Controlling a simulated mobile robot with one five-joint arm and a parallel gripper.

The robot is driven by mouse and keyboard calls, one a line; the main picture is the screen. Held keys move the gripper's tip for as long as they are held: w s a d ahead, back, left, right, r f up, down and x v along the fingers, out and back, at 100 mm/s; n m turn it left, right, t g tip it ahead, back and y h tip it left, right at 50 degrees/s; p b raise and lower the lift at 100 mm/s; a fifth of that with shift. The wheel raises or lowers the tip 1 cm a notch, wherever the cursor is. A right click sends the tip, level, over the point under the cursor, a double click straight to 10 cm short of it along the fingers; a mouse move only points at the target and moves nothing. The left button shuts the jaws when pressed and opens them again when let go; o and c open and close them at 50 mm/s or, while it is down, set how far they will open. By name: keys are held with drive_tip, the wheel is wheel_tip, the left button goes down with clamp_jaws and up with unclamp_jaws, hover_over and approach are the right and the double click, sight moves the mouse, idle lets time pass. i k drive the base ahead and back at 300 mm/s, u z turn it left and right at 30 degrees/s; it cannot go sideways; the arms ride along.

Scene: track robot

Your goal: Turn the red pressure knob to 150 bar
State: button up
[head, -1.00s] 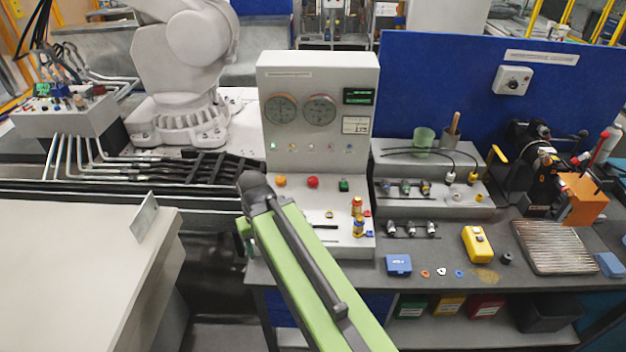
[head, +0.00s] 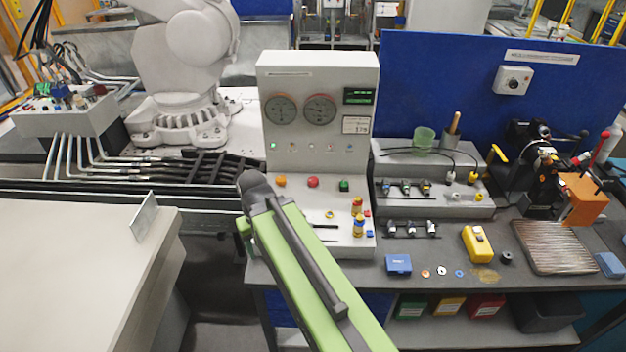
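The grey control panel (head: 318,72) stands in the middle of the head view. A round red knob (head: 313,182) sits at the front of its lower part, between an orange one (head: 281,181) and a green one (head: 344,186). Two round gauges (head: 281,109) (head: 320,109) are on the upright face; their needles are too small to read. A dark display (head: 359,96) with green text is unreadable. My green arm reaches up to the panel's left front edge. My gripper does not show.
A grey valve block (head: 440,200) is to the right. A blue box (head: 398,264) and a yellow box (head: 477,243) lie on the bench. A pale table (head: 80,270) is at the left.

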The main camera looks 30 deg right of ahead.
sight(313, 181)
drive_tip(key=z, duration=0.05)
drive_tip(key=k, duration=1.25)
drive_tip(key=u, duration=0.7)
drive_tip(key=i, duration=1.5)
drive_tip(key=u, duration=0.15)
